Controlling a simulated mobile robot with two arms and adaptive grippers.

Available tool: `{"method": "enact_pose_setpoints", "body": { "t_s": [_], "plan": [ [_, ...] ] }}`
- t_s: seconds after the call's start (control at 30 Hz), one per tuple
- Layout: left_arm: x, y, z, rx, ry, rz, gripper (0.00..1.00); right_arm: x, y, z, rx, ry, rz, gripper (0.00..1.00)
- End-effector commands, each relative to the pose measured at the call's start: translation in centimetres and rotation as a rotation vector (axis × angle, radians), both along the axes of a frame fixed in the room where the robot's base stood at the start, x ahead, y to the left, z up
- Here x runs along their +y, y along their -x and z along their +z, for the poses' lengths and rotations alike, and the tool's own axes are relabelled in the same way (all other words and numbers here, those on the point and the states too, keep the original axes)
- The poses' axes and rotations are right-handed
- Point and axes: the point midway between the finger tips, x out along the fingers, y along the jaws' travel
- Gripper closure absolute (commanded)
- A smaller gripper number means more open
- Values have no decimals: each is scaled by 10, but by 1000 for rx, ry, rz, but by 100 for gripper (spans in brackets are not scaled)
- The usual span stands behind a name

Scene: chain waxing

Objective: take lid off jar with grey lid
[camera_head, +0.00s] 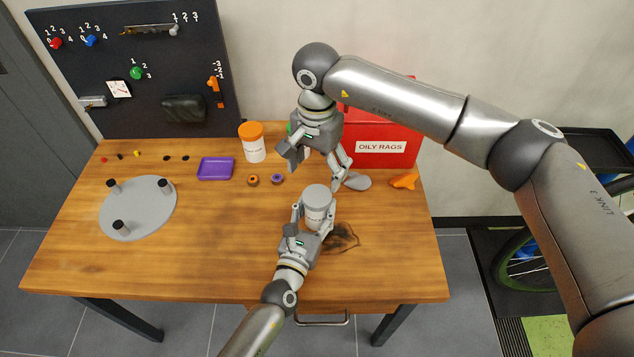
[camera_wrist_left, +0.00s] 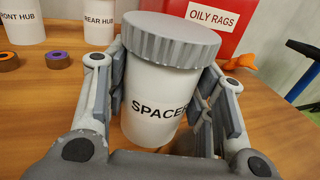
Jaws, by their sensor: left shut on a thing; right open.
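The white jar (camera_wrist_left: 155,100), with a label reading "SPACE" and more cut off, has its ridged grey lid (camera_wrist_left: 172,38) on top. In the head view the grey lid (camera_head: 317,193) is near the middle front of the table. My left gripper (camera_head: 312,222) is shut around the jar's body below the lid, with fingers on both sides in the left wrist view. I cannot tell whether the jar touches the table. My right gripper (camera_head: 316,166) is open and empty, pointing down behind and above the jar, apart from the lid.
A jar with an orange lid (camera_head: 254,145), a purple tray (camera_head: 216,168) and small rings (camera_head: 278,179) lie behind left. A red oily rags box (camera_head: 380,135), a grey flat piece (camera_head: 357,182) and an orange object (camera_head: 404,181) are behind right.

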Motion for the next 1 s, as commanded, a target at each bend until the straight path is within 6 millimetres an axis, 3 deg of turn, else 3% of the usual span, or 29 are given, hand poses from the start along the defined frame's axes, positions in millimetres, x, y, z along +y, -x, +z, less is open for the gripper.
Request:
{"method": "enact_pose_setpoints", "body": {
  "t_s": [1.0],
  "plan": [
    [0,0,0,0,0,0,100,0,0,0,0,0,-1679,22]
  ]
}}
